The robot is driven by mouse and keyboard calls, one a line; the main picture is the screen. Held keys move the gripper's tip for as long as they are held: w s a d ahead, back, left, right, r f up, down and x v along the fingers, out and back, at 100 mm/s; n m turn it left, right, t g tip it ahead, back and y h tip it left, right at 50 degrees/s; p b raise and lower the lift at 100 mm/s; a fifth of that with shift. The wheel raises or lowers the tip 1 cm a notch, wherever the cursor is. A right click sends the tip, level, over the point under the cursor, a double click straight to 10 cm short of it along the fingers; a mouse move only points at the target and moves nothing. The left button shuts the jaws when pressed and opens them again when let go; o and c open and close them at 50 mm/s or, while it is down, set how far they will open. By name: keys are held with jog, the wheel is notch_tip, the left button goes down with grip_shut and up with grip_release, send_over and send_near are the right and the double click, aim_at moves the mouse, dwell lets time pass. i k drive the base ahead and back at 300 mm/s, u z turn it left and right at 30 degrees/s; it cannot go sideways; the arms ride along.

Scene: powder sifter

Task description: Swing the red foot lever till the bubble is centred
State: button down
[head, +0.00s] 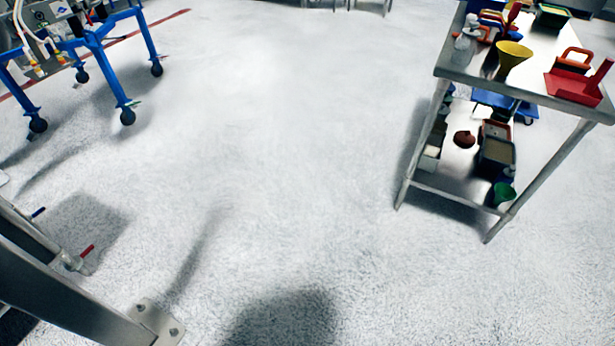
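A small red lever (87,250) sticks out from a grey metal fitting low at the left edge of the head view. It slants up to the right, and I cannot tell for sure that it is the foot lever. A similar blue lever (38,212) stands a little above and left of it. A thick grey metal beam (75,300) with a bolted foot plate (156,322) lies just below them. No bubble level shows. My gripper is not in view.
A steel table (455,72) with scoops, a yellow funnel (513,58) and boxes stands at the right, with a loaded lower shelf (455,185). A blue wheeled frame (105,60) stands at the upper left. The pale floor (270,150) between is clear.

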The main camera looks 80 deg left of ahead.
aim_at(79, 263)
jog(key=u, duration=0.2)
jog(key=i, duration=0.2)
jog(key=u, duration=2.65)
jog(key=i, duration=3.1)
jog(key=u, duration=2)
jog(key=i, duration=0.45)
jog(key=u, duration=1.1)
